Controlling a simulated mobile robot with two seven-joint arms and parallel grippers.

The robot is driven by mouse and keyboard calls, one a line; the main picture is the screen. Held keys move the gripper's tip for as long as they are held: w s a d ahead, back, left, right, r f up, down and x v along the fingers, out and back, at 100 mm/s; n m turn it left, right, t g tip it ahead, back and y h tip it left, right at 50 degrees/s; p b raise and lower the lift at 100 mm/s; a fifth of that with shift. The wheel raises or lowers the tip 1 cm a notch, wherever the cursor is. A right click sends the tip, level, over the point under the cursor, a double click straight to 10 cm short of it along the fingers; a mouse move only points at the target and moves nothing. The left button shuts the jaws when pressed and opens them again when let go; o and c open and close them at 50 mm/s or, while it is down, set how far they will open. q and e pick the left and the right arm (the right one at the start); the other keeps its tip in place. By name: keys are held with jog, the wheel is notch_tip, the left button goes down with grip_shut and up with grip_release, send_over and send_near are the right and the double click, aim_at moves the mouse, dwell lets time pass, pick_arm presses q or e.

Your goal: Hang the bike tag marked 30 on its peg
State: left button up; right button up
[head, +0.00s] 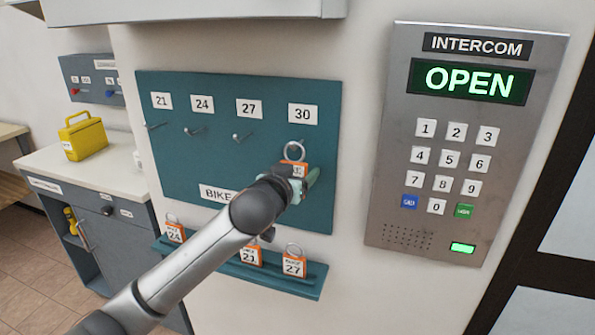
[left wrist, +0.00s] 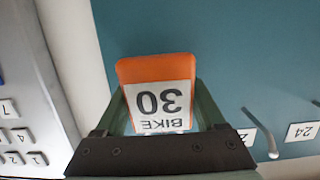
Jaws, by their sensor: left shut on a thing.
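The orange bike tag marked 30 (left wrist: 156,72) is held in my left gripper (left wrist: 162,110), and its label reads upside down in the left wrist view. In the head view my left gripper (head: 299,182) is up at the teal pegboard (head: 262,100), below the 30 label (head: 302,114). The tag's metal ring (head: 294,151) stands above the gripper, just under that label. The peg under 30 is mostly hidden by the ring and tag; I cannot tell whether the ring is around it. My right gripper is not in view.
Pegs under 21, 24 and 27 (head: 236,137) are bare. Tags 24 (head: 175,232), 21 (head: 250,256) and 27 (head: 294,265) stand on the teal ledge (head: 290,286) below. The intercom (head: 400,150) is to the right. A yellow box (head: 84,137) sits on the left counter.

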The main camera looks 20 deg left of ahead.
pick_arm(q)
jog(key=shift+f, duration=0.25)
jog(key=o, duration=1.2)
jog(key=shift+o, duration=0.6)
jog(key=shift+w+a, duration=0.1)
